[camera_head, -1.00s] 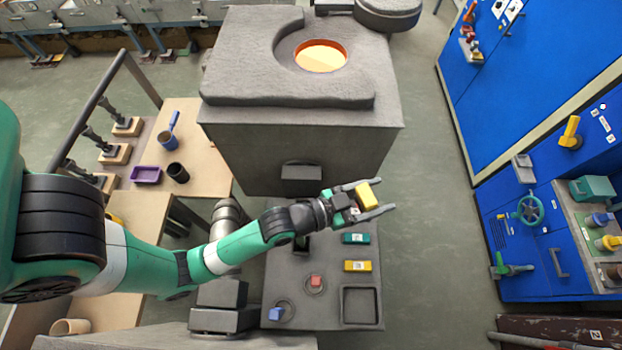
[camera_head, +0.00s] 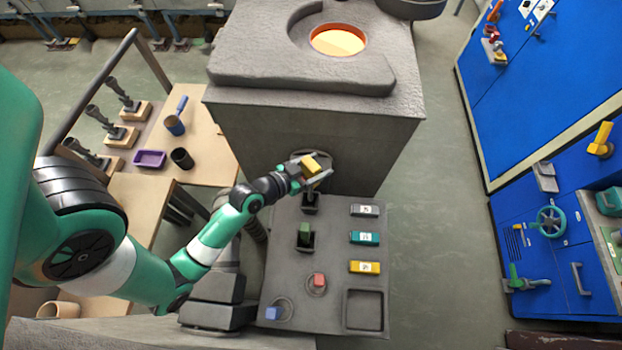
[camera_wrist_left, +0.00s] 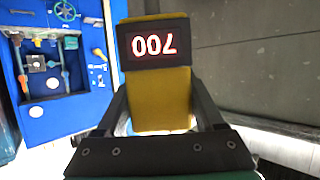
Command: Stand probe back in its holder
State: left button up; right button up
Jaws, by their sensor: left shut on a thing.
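The probe (camera_head: 311,164) has a yellow body. In the left wrist view the yellow probe (camera_wrist_left: 160,100) carries a black display reading 700 upside down. My left gripper (camera_head: 312,171) is shut on it and holds it by the furnace front, above the far end of the grey table. A small black stand (camera_head: 310,202) is on the table just below the gripper; it looks like the holder, though its top is partly hidden. A second black stand holding a green block (camera_head: 304,233) is nearer. My right gripper is not in view.
The grey table (camera_head: 335,310) carries grey (camera_head: 364,210), teal (camera_head: 364,238) and yellow (camera_head: 364,267) labelled blocks, a red piece (camera_head: 319,280), a blue piece (camera_head: 273,313) and an empty square tray (camera_head: 365,290). The furnace (camera_head: 300,140) rises behind. Open floor lies right.

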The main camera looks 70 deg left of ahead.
pick_arm(q)
notch_tip(320, 180, down, 10)
jog(key=b, duration=0.3)
jog(key=shift+r, duration=0.2)
jog(key=shift+f+b, duration=0.15)
jog(key=shift+b, duration=0.25)
jog(key=o, duration=1.4)
jog(key=v, duration=0.5)
jog(key=shift+s+d, duration=0.15)
jog(key=shift+s, duration=0.05)
